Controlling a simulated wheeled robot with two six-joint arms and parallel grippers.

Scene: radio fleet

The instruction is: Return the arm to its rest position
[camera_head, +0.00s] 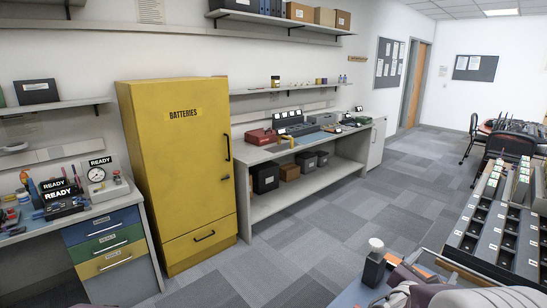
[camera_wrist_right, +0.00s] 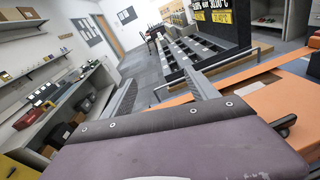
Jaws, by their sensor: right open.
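My right gripper (camera_head: 408,272) shows in part at the bottom right of the head view, next to the purple-grey and white parts of my arm. In the right wrist view my right gripper (camera_wrist_right: 162,78) has its two grey fingers spread wide apart with nothing between them. The fingers point out over the room, toward a rack with rows of dark slots (camera_wrist_right: 190,50).
A slotted rack (camera_head: 497,232) stands at the right, close to my right arm. A dark bottle-like object with a pale top (camera_head: 374,265) stands nearby. A yellow battery cabinet (camera_head: 175,170) and a grey workbench (camera_head: 305,200) line the left wall. The carpeted aisle (camera_head: 335,230) is clear.

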